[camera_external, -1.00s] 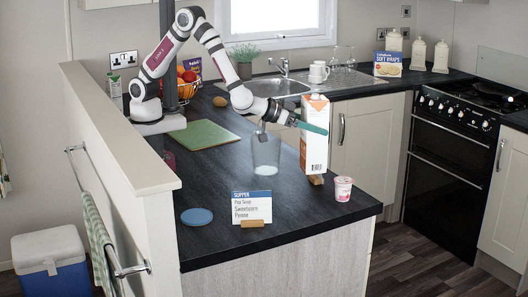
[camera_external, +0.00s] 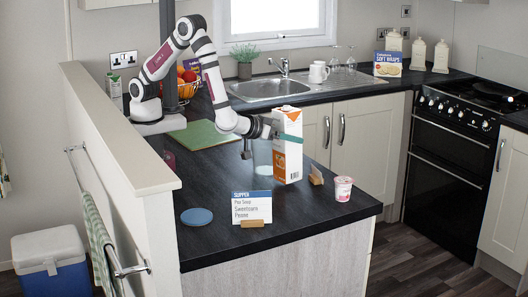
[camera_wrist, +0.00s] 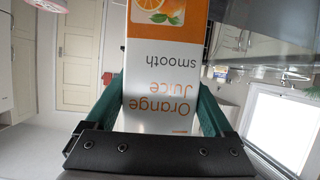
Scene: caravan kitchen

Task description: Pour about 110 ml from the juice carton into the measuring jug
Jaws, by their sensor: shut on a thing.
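The juice carton (camera_external: 288,160), white and orange, is in my gripper (camera_external: 288,139), whose teal fingers are closed around its upper part. It is close to upright in the external view; I cannot tell how far its base is off the counter. In the wrist view the carton (camera_wrist: 162,65) sits between the two teal fingers, its "Orange Juice smooth" lettering upside down. The clear measuring jug (camera_external: 262,157) stands on the dark counter just left of the carton, partly hidden by the gripper and carton. Its contents are not clear.
A supper card (camera_external: 251,207) in a wooden holder stands in front. A blue disc (camera_external: 197,216) lies to its left. A small wooden holder (camera_external: 316,175) and a pink-and-white pot (camera_external: 343,189) are right of the carton. A green board (camera_external: 203,134) lies behind. The front left counter is mostly clear.

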